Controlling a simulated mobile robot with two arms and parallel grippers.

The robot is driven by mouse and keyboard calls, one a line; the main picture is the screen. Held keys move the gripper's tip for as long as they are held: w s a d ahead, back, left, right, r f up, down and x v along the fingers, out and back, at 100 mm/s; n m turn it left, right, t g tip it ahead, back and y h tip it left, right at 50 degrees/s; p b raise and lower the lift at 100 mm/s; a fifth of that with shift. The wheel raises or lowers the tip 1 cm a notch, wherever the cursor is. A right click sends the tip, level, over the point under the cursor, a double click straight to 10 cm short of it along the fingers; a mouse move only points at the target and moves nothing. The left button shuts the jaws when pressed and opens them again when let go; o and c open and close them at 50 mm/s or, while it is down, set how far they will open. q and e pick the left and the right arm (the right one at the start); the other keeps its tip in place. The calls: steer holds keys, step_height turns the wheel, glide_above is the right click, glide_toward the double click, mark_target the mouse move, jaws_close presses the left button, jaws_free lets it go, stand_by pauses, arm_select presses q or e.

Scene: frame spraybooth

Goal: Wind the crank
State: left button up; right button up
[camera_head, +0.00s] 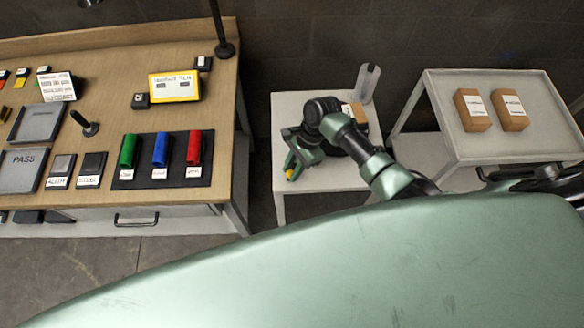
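My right arm reaches in from the right over a small white table (345,185). My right gripper (293,166) points down at the table's left front edge. A small yellow bit (290,174) shows at its fingertips; whether it is gripped is too small to tell. I cannot make out a crank; my arm hides much of the small table. My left gripper is out of view.
A wooden bench (110,120) on the left bears a dark holder with green (128,151), blue (160,149) and red (194,148) cylinders, trays and signs. A grey bottle-like thing (367,83) stands behind my arm. A white cart (540,140) at right carries two brown boxes (472,110).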

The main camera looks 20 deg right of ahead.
jaws_close()
steer(key=shift+d, duration=0.1)
